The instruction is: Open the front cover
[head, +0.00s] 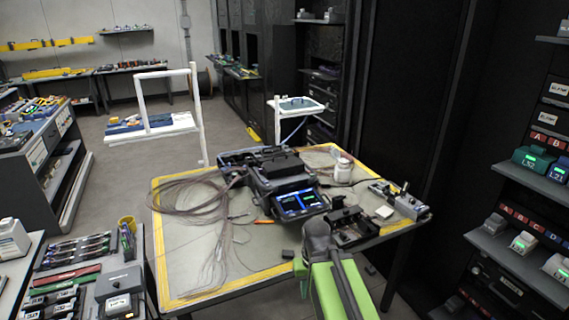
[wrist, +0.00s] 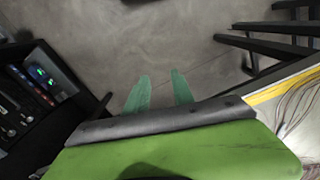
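The fusion splicer (head: 283,172) stands on the table in the head view, a dark boxy device. Its lit blue screen (head: 300,203) faces the front. Dark cover parts sit on its top; I cannot make out which is the front cover or how far it is open. My gripper (wrist: 160,85) shows in the wrist view as two teal fingers, apart and empty, over bare floor. In the head view my green arm is at the bottom, in front of the table's near right side, apart from the splicer. The wrist view does not show the splicer.
The yellow-edged table (head: 190,240) holds loose fibres (head: 195,195) on the left, a white jar (head: 343,167) behind right, and a dark fixture (head: 352,225) beside the screen. A tool cart (head: 85,262) stands left, labelled shelves (head: 522,250) right. Floor behind left is open.

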